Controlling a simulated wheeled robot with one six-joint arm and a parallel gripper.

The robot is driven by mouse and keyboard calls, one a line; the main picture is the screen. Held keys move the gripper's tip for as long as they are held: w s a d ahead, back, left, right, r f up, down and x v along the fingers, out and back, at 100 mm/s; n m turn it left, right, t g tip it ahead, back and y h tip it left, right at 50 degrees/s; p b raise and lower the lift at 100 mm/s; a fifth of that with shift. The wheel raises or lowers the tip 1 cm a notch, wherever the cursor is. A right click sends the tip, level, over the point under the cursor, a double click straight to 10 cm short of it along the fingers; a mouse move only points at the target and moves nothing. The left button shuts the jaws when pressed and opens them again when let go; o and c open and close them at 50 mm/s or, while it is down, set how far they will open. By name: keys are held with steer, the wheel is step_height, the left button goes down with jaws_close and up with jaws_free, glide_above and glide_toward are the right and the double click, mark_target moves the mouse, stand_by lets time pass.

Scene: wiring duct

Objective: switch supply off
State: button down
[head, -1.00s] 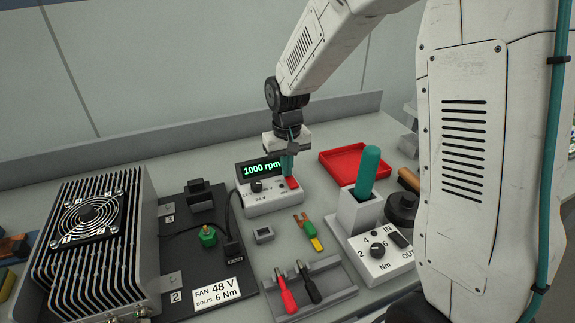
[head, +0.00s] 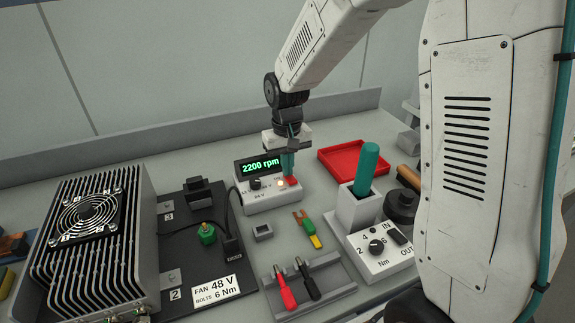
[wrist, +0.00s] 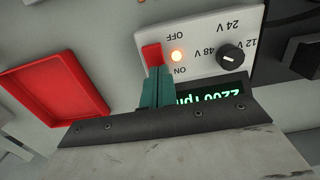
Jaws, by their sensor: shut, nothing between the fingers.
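The supply (head: 262,203) is a white box on the bench with a green display (head: 260,166) reading 2200 rpm. Its red rocker switch (wrist: 152,55) lies between the OFF and ON marks in the wrist view. An orange lamp (wrist: 177,57) beside the switch is lit. A black knob (wrist: 231,57) sits among the 12 V, 24 V and 48 V marks. My gripper (wrist: 157,75) is shut and empty, its teal fingertips at the ON end of the switch and hiding part of it. I cannot tell whether they touch it. In the head view the fingers (head: 288,174) point down at the supply.
A red tray (head: 355,158) lies right of the supply. A finned fan unit (head: 95,235) stands at left by a black plate and a "FAN 48 V" label (head: 217,289). In front are a grey holder with red and black probes (head: 306,283) and a torque station (head: 372,246).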

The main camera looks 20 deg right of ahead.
steer(key=shift+r, duration=0.1)
step_height(320, 180, up, 14)
steer(key=w, duration=0.2)
steer(key=shift+f, duration=0.2)
stand_by(0.5)
